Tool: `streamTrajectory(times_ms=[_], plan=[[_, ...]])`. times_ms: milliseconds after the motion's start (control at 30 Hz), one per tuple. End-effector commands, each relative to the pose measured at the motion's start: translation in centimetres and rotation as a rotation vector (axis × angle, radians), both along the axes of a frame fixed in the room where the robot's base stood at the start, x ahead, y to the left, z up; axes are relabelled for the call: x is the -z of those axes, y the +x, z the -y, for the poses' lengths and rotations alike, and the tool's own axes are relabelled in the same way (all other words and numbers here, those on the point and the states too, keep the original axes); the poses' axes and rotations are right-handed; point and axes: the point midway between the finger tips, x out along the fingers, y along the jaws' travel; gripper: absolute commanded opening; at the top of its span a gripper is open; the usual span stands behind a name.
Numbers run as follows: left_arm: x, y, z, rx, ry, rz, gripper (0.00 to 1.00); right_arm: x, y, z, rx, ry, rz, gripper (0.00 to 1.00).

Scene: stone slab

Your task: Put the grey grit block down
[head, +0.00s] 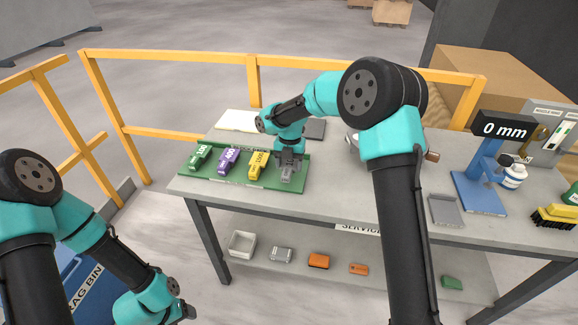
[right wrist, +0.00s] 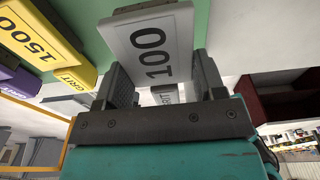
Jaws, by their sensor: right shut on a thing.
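The grey grit block (head: 287,176), marked 100 in the right wrist view (right wrist: 150,42), is between the fingers of my right gripper (head: 289,159). My right gripper is shut on it, at the right end of the green mat (head: 225,180). I cannot tell whether the block touches the mat. A green block (head: 200,157), a purple block (head: 228,161) and a yellow block (head: 258,165) lie in a row to its left. The yellow one reads 1500 in the right wrist view (right wrist: 38,40). My left gripper (head: 185,313) is low at the left, off the table, its fingers unclear.
The grey table (head: 330,210) has a dark flat plate (head: 315,128) and a white sheet (head: 238,120) behind the mat. A blue gauge stand reading 0 mm (head: 480,185), a grey tray (head: 445,210) and a yellow brush (head: 553,216) are at the right. Yellow rails (head: 180,133) run behind.

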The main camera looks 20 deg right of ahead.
Motion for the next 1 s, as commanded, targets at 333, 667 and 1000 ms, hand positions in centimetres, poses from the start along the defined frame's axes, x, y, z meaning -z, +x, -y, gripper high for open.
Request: streamTrajectory(times_ms=[333,667,1000], plan=[[0.0,0.0,0.0,0.000,0.000,0.000,0.61,0.2,2.5,0.7,0.000,0.000,0.000,0.35],[0.0,0.0,0.0,0.000,0.000,0.000,0.61,0.4,3.2,0.9,0.001,0.000,0.000,0.35],[0.0,0.0,0.0,0.000,0.000,0.000,0.61,3.8,3.1,0.9,-0.001,0.000,0.000,0.35]])
